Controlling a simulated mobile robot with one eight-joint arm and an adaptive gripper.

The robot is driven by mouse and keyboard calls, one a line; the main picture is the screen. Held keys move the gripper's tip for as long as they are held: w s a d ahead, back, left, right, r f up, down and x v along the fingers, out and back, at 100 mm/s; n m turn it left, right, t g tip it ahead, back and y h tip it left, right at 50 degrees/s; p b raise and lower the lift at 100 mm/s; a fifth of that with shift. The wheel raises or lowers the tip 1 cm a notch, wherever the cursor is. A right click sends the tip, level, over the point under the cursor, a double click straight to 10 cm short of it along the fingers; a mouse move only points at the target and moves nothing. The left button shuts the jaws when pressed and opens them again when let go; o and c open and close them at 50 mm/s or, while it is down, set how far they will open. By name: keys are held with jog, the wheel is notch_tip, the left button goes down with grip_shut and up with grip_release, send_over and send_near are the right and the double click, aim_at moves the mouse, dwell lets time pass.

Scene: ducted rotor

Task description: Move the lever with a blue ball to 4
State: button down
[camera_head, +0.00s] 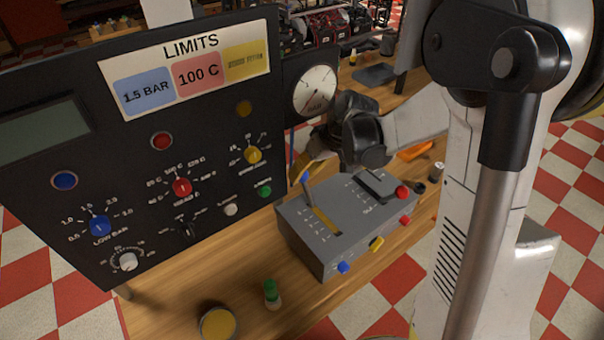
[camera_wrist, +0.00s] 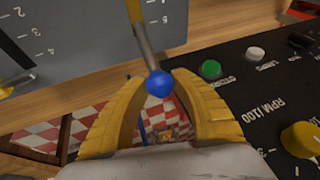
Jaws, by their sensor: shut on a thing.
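The lever with a blue ball (camera_wrist: 159,83) stands out of a slot in a grey control box (camera_head: 308,245). In the head view its ball (camera_head: 305,178) is at the far left end of the box, and its metal stem leans toward that end. My gripper (camera_wrist: 168,80) has its yellow fingers on both sides of the ball, closed on it at the tips. In the head view my gripper (camera_head: 309,172) is partly hidden by the wrist. Numbers line the slot, but the lever's exact mark cannot be read.
A tall black panel (camera_head: 60,235) with knobs and buttons stands close to the left of my gripper. A second, dark lever (camera_head: 376,184) is on the box, and coloured knobs are along its edge. A green-topped piece (camera_head: 271,294) and a yellow disc (camera_head: 218,323) are on the wooden table.

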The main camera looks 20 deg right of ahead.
jog(key=shift+t, duration=0.7)
jog(key=s, duration=0.1)
jog(key=s+d+r, duration=0.1)
jog(key=s, duration=0.1)
jog(key=s+r, duration=0.1)
jog(key=shift+s+d, duration=0.25)
jog(key=shift+s, duration=0.1)
jog(key=c, duration=1)
grip_release()
jog(key=v, duration=1.2)
jog(key=shift+d, duration=0.25)
jog(key=shift+f, duration=0.1)
